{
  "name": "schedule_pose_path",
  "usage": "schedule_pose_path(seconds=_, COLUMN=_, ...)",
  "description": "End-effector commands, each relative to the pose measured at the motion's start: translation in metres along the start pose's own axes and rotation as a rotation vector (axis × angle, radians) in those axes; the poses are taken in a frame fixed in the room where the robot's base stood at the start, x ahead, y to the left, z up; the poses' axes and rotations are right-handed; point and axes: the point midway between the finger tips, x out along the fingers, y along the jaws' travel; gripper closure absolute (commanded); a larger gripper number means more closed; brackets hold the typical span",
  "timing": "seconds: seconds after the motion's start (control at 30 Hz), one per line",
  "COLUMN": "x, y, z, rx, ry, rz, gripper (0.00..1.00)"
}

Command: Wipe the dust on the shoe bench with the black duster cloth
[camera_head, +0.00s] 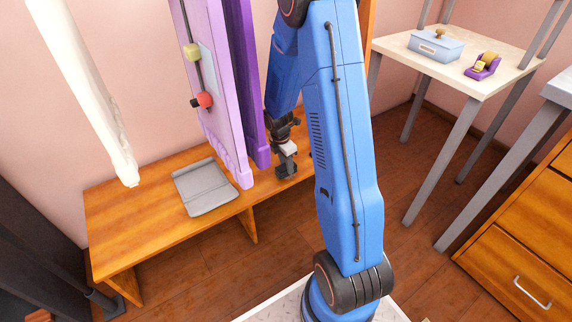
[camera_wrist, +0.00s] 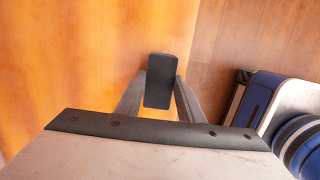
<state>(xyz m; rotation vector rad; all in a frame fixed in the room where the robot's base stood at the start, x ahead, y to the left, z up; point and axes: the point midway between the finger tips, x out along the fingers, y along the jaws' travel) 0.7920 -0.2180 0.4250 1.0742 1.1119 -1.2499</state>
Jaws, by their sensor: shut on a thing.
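The shoe bench (camera_head: 130,222) is a low orange-brown wooden bench along the pink wall in the head view. Its wood fills the left of the wrist view (camera_wrist: 70,60). My gripper (camera_head: 286,172) is at the bench's right part, pointing down. In the wrist view my gripper (camera_wrist: 160,88) is shut on a small dark block-like thing, which I take to be the black duster cloth (camera_wrist: 158,80). The cloth (camera_head: 286,172) looks low at the bench top; I cannot tell if it touches. No dust patch can be made out.
A grey folded item (camera_head: 204,187) lies on the bench. Purple hanging panels (camera_head: 225,90) and a white hanging cloth (camera_head: 85,90) come down over it. A pale table (camera_head: 460,65) with a blue box (camera_head: 436,46) and purple tape dispenser (camera_head: 483,66) stands right. Wooden drawers (camera_head: 530,240) are at far right.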

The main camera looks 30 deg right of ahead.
Motion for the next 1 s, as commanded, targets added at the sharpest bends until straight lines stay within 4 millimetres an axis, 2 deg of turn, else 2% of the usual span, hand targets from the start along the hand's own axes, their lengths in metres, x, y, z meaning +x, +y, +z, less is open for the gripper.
schedule_pose_path(seconds=0.87, x=0.011, y=0.000, z=-0.002, rx=0.000, ry=0.000, rz=0.000, gripper=0.91)
schedule_pose_path(seconds=1.0, x=0.011, y=-0.005, z=-0.001, rx=0.000, ry=0.000, rz=-0.001, gripper=0.91)
